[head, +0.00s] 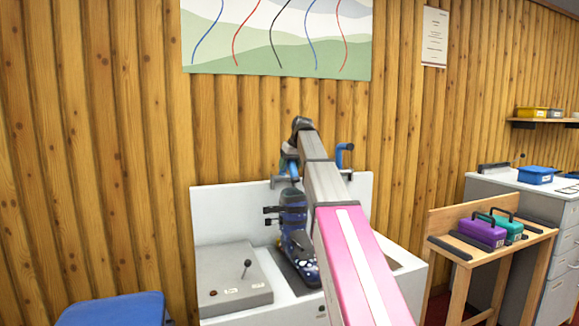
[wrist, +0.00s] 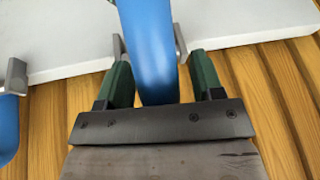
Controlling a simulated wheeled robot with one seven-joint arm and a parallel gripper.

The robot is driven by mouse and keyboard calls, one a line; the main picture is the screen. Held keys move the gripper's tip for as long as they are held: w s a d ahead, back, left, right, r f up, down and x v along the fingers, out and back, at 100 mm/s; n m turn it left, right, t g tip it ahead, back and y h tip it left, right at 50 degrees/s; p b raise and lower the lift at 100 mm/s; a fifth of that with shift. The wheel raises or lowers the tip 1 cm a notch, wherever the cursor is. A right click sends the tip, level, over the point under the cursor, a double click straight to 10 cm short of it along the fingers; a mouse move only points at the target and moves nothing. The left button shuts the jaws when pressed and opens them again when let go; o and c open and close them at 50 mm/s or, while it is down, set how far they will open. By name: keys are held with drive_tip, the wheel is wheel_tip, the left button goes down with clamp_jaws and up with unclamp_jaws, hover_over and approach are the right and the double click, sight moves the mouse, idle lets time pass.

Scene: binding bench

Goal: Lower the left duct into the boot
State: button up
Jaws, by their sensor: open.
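The left duct (wrist: 148,50) is a blue tube. In the wrist view it passes between the two green fingers of my open gripper (wrist: 163,78), with a gap to the right finger. In the head view my gripper (head: 289,153) is at the left duct (head: 293,169) near the top of the white panel, and my arm hides part of both. The dark blue boot (head: 298,240) stands upright on the bench below, its right side partly covered by my arm. I cannot tell whether the fingers touch the duct.
A second blue duct (head: 344,153) hangs to the right and shows at the wrist view's left edge (wrist: 8,125). A grey box with a lever (head: 235,278) sits left of the boot. A wooden stand (head: 490,243) with purple and teal cases is at the right. A blue stool (head: 112,311) is front left.

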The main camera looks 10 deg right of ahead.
sight(291, 173)
clamp_jaws()
drive_tip(key=shift+s+f+t, duration=0.8)
drive_tip(key=shift+f+t, duration=0.05)
drive_tip(key=shift+t, duration=0.05)
drive_tip(key=shift+s+d+f+t+y, duration=0.15)
drive_tip(key=shift+s+f+t+y, duration=0.25)
drive_tip(key=shift+f+t, duration=0.35)
drive_tip(key=shift+s+f+t+y, duration=0.15)
drive_tip(key=shift+f+t, duration=0.3)
drive_tip(key=shift+t, duration=0.15)
drive_tip(key=shift+s+f+t+y, duration=0.1)
drive_tip(key=shift+f+t+y, duration=0.05)
drive_tip(key=shift+f+t, duration=0.35)
drive_tip(key=shift+f+n+t+y, duration=0.3)
drive_tip(key=shift+f+n+t, duration=0.1)
drive_tip(key=shift+f+t, duration=0.6)
unclamp_jaws()
